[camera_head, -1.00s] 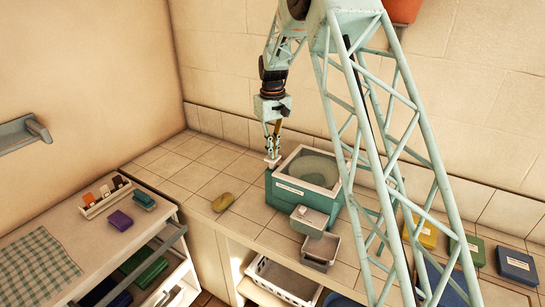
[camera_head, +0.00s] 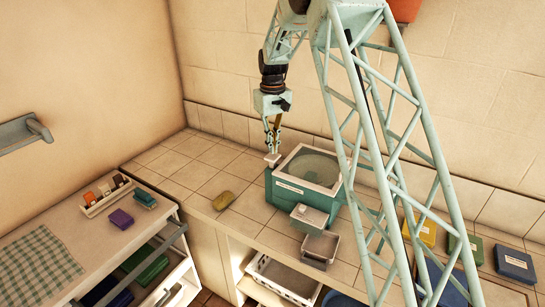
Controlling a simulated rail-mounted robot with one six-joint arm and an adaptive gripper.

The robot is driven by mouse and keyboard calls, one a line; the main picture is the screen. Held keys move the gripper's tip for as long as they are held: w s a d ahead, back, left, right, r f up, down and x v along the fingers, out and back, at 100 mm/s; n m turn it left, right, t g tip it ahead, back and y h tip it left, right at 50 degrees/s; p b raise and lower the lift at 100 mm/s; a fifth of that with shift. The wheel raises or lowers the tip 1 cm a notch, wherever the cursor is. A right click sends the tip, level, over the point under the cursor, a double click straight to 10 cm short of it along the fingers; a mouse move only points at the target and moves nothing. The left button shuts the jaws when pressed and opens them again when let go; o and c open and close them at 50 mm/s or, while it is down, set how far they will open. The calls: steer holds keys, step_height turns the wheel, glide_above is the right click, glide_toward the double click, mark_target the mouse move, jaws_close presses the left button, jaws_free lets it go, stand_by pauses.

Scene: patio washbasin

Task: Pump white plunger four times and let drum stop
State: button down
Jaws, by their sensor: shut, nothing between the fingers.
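The teal box-shaped washer (camera_head: 297,197) stands on the tiled counter, with a pale label on its front. The round drum (camera_head: 313,168) shows under the pale frame on its top. The white plunger (camera_head: 272,160) is at the washer's back left corner. My gripper (camera_head: 273,150) is shut and empty, pointing down with its fingertips right at the top of the plunger. I cannot tell whether they touch it. I cannot tell from this view whether the drum is turning.
A small grey box (camera_head: 309,217) and a grey open bin (camera_head: 320,248) stand in front of the washer. A tan sponge-like object (camera_head: 223,200) lies on the counter to its left. Yellow, green and blue boxes (camera_head: 515,264) stand at right. The counter's back left is clear.

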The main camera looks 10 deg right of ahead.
mark_target(273, 156)
steer(key=shift+r, duration=0.1)
steer(key=shift+r+p, duration=1.5)
steer(key=shift+r, duration=1.4)
steer(key=s+r+m+t+b, duration=0.1)
steer(key=s+r+b, duration=0.2)
steer(key=s+r, duration=0.5)
steer(key=s+r+b, duration=0.2)
steer(key=s+r, duration=0.2)
steer(key=s, duration=0.8)
steer(key=s+r+m+t+b, duration=0.1)
steer(key=s+r+b, duration=0.2)
steer(key=s+r, duration=0.5)
steer(key=s+f+b, duration=0.2)
steer(key=s+f, duration=0.1)
steer(key=s, duration=0.9)
steer(key=s+f+m+t+b, duration=0.1)
steer(key=s+f+b, duration=0.2)
steer(key=s, duration=0.9)
steer(key=s+f+t+b, duration=0.1)
steer(key=s+f, duration=0.4)
steer(key=s, duration=0.7)
steer(key=shift+s+f+b, duration=0.2)
steer(key=shift+s+b, duration=0.15)
steer(key=shift+b, duration=0.5)
